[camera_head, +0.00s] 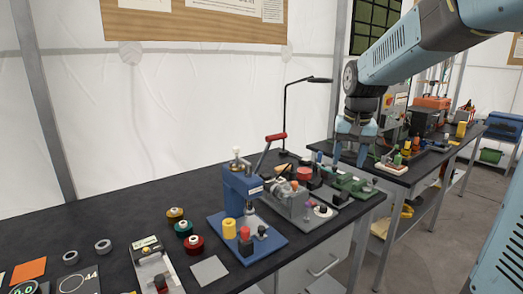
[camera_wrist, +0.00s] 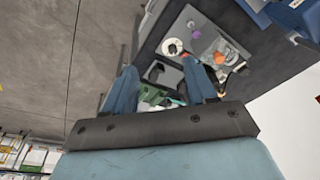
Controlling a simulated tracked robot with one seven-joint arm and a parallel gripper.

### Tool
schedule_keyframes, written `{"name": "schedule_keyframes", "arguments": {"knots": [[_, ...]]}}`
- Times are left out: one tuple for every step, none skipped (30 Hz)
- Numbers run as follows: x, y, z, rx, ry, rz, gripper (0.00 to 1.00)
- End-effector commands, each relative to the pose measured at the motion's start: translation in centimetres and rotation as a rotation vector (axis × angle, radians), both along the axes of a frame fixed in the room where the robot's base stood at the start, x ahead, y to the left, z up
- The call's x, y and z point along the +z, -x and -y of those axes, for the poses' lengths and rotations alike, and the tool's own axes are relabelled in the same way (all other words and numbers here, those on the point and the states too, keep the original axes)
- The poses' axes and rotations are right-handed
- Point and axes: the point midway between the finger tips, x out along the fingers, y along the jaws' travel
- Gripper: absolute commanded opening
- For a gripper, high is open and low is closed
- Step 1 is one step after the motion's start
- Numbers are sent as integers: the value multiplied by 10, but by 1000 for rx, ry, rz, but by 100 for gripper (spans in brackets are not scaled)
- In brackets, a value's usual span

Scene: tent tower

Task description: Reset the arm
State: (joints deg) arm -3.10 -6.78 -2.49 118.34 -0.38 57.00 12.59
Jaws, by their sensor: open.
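My gripper (camera_head: 354,152) hangs from my raised blue and grey arm at the right of the head view, pointing down near the right end of the black workbench (camera_head: 110,219). In the wrist view my gripper (camera_wrist: 163,88) shows two blue fingers spread apart with nothing held between them. Beyond the fingers, the wrist view shows the bench edge and a grey fixture (camera_wrist: 200,45) with small parts on it.
A blue press (camera_head: 243,200) with a red-handled lever stands on the near bench, beside a grey fixture (camera_head: 300,204) and a green device (camera_head: 349,187). Several coloured spools (camera_head: 184,228) lie left of it. A second bench (camera_head: 420,174) with equipment stands behind right.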

Motion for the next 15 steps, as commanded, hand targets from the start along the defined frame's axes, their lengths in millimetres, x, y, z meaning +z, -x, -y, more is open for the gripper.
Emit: {"name": "schedule_keyframes", "arguments": {"knots": [[6, 16, 1, 11, 0, 21, 56], [8, 24, 1, 18, 2, 29, 56], [12, 34, 1, 27, 2, 44, 56], [13, 42, 1, 35, 4, 53, 56], [16, 50, 1, 42, 4, 64, 56], [17, 61, 2, 51, 7, 77, 56], [19, 69, 2, 57, 8, 88, 56], [20, 77, 2, 64, 10, 98, 56], [21, 88, 3, 74, 13, 111, 56], [22, 96, 3, 80, 14, 121, 56], [22, 103, 3, 86, 16, 130, 56], [22, 114, 3, 96, 20, 144, 56], [22, 121, 3, 102, 22, 154, 56], [22, 129, 3, 108, 25, 165, 56], [21, 139, 3, 117, 28, 178, 56]]}}
